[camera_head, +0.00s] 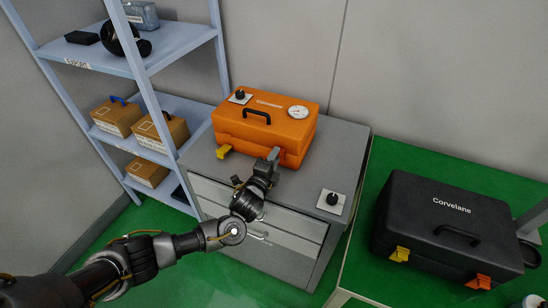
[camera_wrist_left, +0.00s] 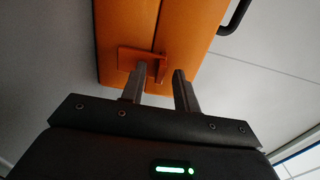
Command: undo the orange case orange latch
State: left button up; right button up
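In the head view my left gripper (camera_head: 274,156) is at the right part of the case front and mostly covers this latch. In the left wrist view the two fingers (camera_wrist_left: 160,84) are apart, with a gap between them. The tab lies near the fingertips, between them; I cannot tell whether they touch it. My right gripper is in neither view.
A yellow latch (camera_head: 223,151) is on the left of the case front. A dial plate (camera_head: 332,201) lies on the grey cabinet (camera_head: 350,160). A black case (camera_head: 440,225) stands on the green table at right. Blue shelves (camera_head: 175,40) with boxes stand close at left.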

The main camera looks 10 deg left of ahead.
pick_arm(q)
grip_shut()
jog(key=shift+s+f+t+b, duration=0.15)
jog(key=shift+f+t+b, duration=0.25)
jog(key=shift+b, duration=0.75)
jog(key=shift+s+a+b, duration=0.1)
jog(key=shift+s+b, duration=0.05)
jog(key=shift+b, duration=0.2)
jog(key=shift+r, duration=0.15)
grip_release()
